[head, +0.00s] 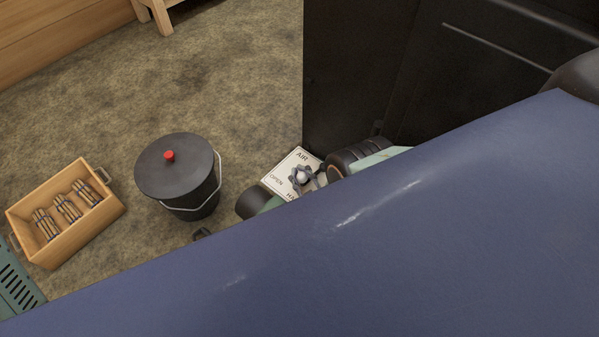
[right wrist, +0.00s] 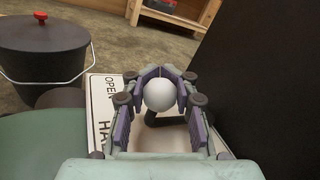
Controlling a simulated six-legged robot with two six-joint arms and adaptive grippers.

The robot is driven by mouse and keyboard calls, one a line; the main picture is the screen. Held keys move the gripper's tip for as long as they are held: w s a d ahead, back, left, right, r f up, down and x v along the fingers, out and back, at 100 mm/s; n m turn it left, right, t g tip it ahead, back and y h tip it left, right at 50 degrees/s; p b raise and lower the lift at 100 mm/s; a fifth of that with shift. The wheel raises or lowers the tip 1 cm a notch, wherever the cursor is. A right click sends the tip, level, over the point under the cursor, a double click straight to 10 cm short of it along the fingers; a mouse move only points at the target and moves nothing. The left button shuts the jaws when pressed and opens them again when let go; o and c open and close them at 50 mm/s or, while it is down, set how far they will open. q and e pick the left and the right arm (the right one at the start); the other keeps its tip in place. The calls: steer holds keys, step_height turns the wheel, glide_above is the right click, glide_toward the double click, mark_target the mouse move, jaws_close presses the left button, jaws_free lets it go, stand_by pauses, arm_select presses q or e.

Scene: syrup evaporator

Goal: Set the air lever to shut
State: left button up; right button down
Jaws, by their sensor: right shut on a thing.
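The rest of the lever and the SHUT end of the plate are hidden. My left gripper is not in view.
A black evaporator body (head: 345,70) rises close beside the plate. A black lidded bucket (head: 185,190) with a red knob stands left of it. A wooden crate (head: 90,228) with several stick bundles lies farther left. Bare floor (head: 150,95) lies behind these.

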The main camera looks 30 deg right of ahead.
steer(key=c, duration=1.5)
jaws_free()
steer(key=shift+s+a+f, duration=0.2)
steer(key=shift+a+f, duration=0.05)
steer(key=shift+a, duration=0.15)
steer(key=o, duration=0.5)
steer(key=shift+w+d+r, duration=0.1)
steer(key=shift+d, duration=0.05)
steer(key=shift+c, duration=0.2)
steer(key=shift+d, duration=0.1)
steer(key=s, duration=1.2)
